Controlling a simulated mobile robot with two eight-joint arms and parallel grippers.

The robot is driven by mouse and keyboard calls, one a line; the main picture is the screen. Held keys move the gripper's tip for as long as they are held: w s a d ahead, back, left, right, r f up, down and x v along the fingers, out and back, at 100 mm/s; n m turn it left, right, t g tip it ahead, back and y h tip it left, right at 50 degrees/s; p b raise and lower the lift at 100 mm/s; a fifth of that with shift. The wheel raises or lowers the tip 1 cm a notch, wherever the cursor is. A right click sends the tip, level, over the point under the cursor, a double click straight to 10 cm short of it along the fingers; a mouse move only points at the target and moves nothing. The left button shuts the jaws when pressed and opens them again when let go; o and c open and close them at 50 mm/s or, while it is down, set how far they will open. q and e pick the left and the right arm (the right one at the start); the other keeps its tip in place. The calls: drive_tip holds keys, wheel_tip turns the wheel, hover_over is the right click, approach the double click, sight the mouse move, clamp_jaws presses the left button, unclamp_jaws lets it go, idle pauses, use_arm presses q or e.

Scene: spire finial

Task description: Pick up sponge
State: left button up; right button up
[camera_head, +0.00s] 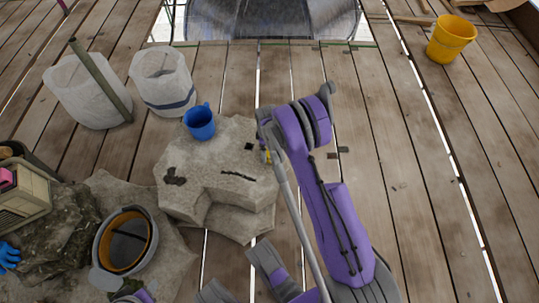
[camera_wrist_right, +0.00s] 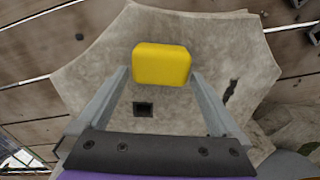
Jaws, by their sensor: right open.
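The yellow sponge (camera_wrist_right: 161,64) is a small rounded block over the pale stone slab in the right wrist view. My right gripper (camera_wrist_right: 160,78) is open, with one finger on each side of the sponge's near edge. In the head view my right gripper (camera_head: 264,146) is over the right edge of the stone slab (camera_head: 222,182). Only a speck of yellow shows beside it there; the gripper hides the rest. My left gripper is not clearly in view.
A blue cup (camera_head: 200,122) stands on the slab's back edge. Two white buckets (camera_head: 162,80) stand behind left. A bucket with orange inside (camera_head: 125,240) is at front left. A yellow bucket (camera_head: 451,39) stands far right. The plank floor at right is mostly clear.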

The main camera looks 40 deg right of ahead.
drive_tip(key=shift+f, duration=0.85)
drive_tip(key=shift+c, duration=0.2)
drive_tip(key=c, duration=1.2)
drive_tip(key=shift+r, duration=0.15)
drive_tip(key=shift+c, duration=0.2)
